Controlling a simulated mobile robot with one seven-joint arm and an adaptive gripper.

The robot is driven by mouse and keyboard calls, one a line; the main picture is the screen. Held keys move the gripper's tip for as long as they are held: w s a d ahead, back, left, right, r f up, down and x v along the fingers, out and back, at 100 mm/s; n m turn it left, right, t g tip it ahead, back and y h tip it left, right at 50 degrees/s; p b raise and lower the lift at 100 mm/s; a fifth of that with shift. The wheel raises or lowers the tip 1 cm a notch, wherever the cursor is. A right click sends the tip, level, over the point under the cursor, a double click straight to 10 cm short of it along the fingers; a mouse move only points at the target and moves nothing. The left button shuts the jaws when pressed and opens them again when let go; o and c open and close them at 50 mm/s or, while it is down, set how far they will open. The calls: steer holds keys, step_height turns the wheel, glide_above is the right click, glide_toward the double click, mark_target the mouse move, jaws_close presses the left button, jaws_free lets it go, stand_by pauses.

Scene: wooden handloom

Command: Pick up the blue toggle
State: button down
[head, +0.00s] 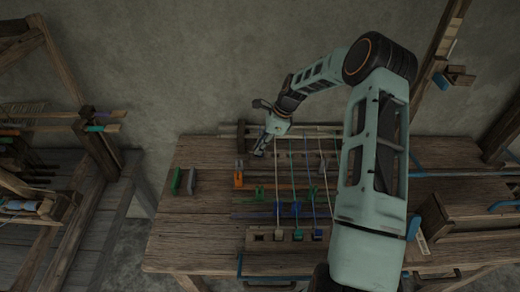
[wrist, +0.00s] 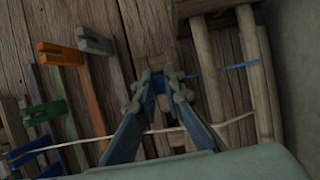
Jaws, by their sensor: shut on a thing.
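My gripper (head: 262,146) is over the back part of the wooden table, beside the strung cords. In the wrist view my gripper (wrist: 162,84) has its fingertips close together on a small blue piece, which looks like the blue toggle (wrist: 159,83). The fingers hide most of it. A blue cord (wrist: 225,68) runs off to the right from near the fingertips. In the head view the held piece is too small to make out. Other blue pieces (head: 296,209) sit lower on the cords, apart from my gripper.
The table (head: 200,235) has bare room at its front left. An orange clip (head: 238,178), a green block (head: 176,181) and a grey block (head: 191,181) stand left of the cords. A pale cord (wrist: 150,132) crosses by my fingers. A wooden holed block (head: 260,235) lies at the front.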

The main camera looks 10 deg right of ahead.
step_height(320, 180, up, 3)
steer(key=shift+f, duration=0.2)
steer(key=s+a+r+b, duration=0.2)
steer(key=s+a+r, duration=0.2)
steer(key=s+r, duration=0.5)
steer(key=s, duration=0.4)
steer(key=shift+s+r, duration=0.2)
steer(key=shift+r, duration=0.1)
steer(key=shift+a, duration=0.1)
stand_by(0.6)
